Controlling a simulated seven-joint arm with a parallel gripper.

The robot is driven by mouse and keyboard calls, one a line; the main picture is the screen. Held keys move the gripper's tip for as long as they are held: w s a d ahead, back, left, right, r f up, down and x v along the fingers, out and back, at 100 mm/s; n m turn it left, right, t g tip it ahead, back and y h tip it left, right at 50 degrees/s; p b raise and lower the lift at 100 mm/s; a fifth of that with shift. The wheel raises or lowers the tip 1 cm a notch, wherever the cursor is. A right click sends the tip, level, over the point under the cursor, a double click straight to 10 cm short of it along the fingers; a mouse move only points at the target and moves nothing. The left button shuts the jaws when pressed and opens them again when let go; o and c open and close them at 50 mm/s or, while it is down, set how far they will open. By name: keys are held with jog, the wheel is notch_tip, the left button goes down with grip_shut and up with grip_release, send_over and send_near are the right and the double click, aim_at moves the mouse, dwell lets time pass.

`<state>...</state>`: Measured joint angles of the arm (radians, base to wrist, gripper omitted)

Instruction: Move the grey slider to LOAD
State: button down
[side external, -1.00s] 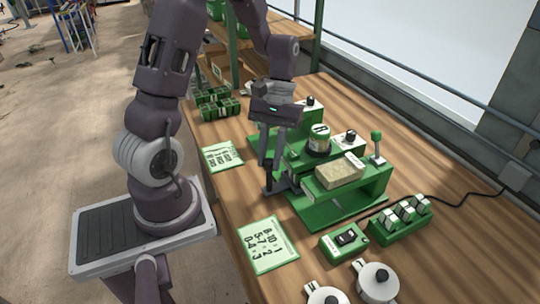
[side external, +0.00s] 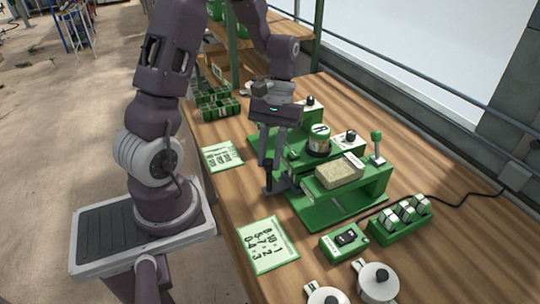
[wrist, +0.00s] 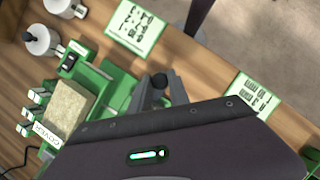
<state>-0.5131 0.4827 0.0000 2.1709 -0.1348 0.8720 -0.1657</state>
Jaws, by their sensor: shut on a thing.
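The green seeder (side external: 330,212) stands on the wooden bench, with a tan block (side external: 340,172) on its raised front part. The grey slider (side external: 284,184) is a small dark piece at the seeder's left edge, partly hidden by my fingers. My gripper (side external: 268,188) points down there and is shut on the slider. In the wrist view a dark knob (wrist: 159,81) shows beside the seeder, just beyond my gripper's body, which hides much of the seeder. I cannot read a LOAD mark in either view.
A switch box (side external: 344,242), a green rack (side external: 400,220) and white lidded pots (side external: 377,281) stand in front. Two printed cards (side external: 267,246) lie flat on the bench.

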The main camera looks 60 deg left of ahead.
jog(key=a, duration=1)
jog(key=c, duration=1.3)
grip_release()
jog(key=shift+o, duration=0.2)
jog(key=v, duration=0.7)
